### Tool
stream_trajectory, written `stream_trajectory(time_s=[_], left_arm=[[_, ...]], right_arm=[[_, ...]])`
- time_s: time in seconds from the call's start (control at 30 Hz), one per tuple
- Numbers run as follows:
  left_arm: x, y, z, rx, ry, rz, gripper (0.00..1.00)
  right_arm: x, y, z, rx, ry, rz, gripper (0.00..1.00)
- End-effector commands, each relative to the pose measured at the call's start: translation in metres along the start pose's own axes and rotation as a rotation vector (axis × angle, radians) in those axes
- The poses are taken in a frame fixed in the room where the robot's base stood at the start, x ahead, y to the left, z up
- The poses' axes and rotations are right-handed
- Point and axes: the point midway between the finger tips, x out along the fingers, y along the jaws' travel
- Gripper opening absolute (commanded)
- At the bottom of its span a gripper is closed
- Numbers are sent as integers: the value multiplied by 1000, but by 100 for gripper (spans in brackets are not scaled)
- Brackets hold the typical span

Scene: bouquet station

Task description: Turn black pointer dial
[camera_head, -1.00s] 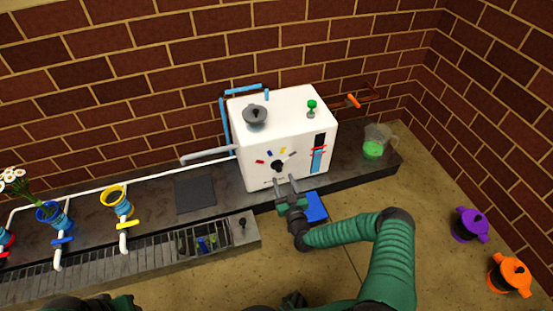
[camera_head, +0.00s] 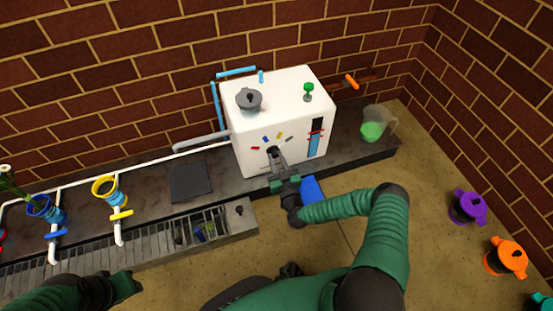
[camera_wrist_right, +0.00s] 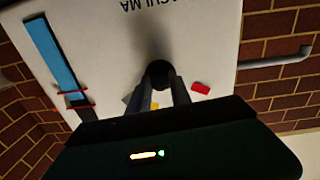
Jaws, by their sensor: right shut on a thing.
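The black pointer dial (camera_head: 272,152) is on the front face of the white box machine (camera_head: 301,125), with small coloured marks in an arc above it. In the wrist view the dial (camera_wrist_right: 160,73) shows as a round dark knob. My right gripper (camera_head: 277,158) is at the front face with its fingers on the dial. The wrist view shows my right fingers (camera_wrist_right: 160,91) closed on the dial from both sides. Its pointer is mostly hidden by the fingers. My left gripper (camera_head: 122,286) is low at the left, away from the machine, and its jaws are unclear.
A grey lidded knob (camera_head: 249,99) and a green knob (camera_head: 308,90) stand on the machine's top. A clear jug of green liquid (camera_head: 373,128) stands to its right. A blue block (camera_head: 312,190) lies just right of my right gripper. Purple (camera_head: 467,207) and orange (camera_head: 505,256) pots are far right.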

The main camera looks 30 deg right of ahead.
Motion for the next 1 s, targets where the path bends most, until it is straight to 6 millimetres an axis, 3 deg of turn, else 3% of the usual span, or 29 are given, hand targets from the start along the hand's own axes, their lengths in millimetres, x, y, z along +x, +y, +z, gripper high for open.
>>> stream_trajectory(time_s=[0.27,0.47,0.7,1.0], left_arm=[[-6,0,-2,0,0,0,36],[-30,0,-7,0,0,0,36],[-58,0,-14,0,0,0,36],[-71,0,-17,0,0,0,36]], right_arm=[[0,0,-1,-16,-2,0,0],[0,-1,-6,-91,2,-4,0],[0,-1,-5,-257,11,-2,0],[0,0,-1,-489,21,0,0]])
